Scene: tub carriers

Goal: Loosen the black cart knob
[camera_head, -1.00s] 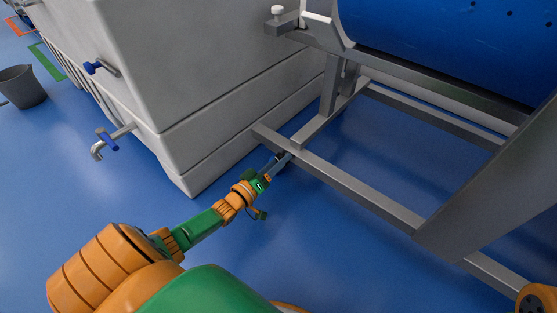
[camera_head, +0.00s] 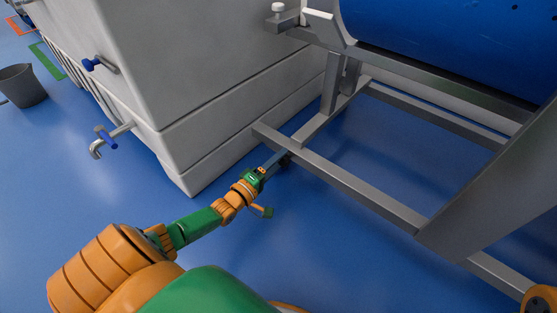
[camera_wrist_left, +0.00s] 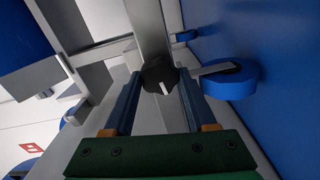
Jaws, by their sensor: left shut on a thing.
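The black knob (camera_wrist_left: 158,74) is a dark lobed knob in the left wrist view, between the tips of my left gripper's two blue fingers. My left gripper (camera_wrist_left: 158,88) is shut on it. In the head view my left gripper (camera_head: 280,160) reaches the low grey frame of the cart (camera_head: 350,185), near its left end. There the knob shows only as a small dark patch, mostly hidden at the fingertips. My right gripper is not in view.
A large grey tub (camera_head: 200,80) stands close to the left of my gripper, with a blue-handled tap (camera_head: 107,138) on its side. A blue drum (camera_head: 450,40) lies on the cart's upper frame. A grey bucket (camera_head: 22,86) stands far left. Blue floor is clear in front.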

